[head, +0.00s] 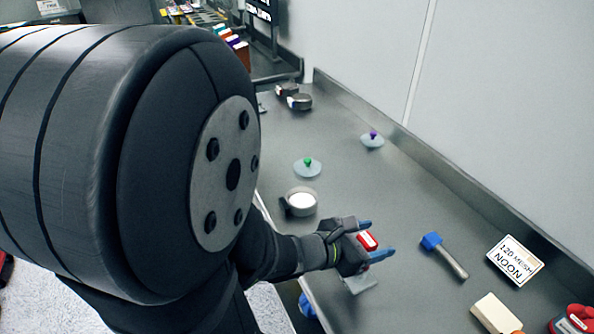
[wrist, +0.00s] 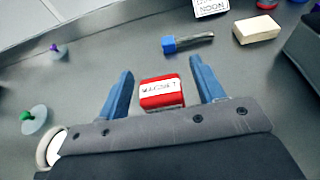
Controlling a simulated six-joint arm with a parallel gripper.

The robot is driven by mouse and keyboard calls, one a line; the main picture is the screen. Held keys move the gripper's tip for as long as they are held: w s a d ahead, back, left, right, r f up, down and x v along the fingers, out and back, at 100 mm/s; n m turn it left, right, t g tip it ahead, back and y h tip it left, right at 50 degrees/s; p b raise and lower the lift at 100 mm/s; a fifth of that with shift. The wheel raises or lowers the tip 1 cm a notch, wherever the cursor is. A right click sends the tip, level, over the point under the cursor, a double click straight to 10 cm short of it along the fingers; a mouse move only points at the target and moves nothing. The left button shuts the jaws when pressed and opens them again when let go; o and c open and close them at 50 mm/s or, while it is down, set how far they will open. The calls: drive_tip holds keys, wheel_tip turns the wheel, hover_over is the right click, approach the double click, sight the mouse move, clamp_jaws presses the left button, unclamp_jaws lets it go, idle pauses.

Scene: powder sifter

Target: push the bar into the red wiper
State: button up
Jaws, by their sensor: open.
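A red block with a white label (wrist: 161,93) lies between the two blue fingers of my gripper (wrist: 160,85) in the wrist view. It also shows between the fingers in the head view (head: 367,240). The fingers are spread and stand apart from it on both sides. I cannot tell whether this block is the red wiper. A tool with a blue head and a grey handle (head: 443,254) lies right of my gripper (head: 378,239); it also shows in the wrist view (wrist: 188,42). No part is clearly marked as the bar.
A cream block (head: 495,315) and a white "120 MESH NOON" card (head: 515,259) lie at the right. A round dish (head: 299,201) and lids with green (head: 307,167) and purple (head: 372,139) knobs stand farther back. A raised edge runs along the wall.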

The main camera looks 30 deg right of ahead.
drive_tip(key=shift+d+f, duration=0.15)
drive_tip(key=shift+d, duration=0.2)
drive_tip(key=c, duration=1.3)
drive_tip(key=shift+c, duration=0.2)
drive_tip(key=shift+r, duration=0.2)
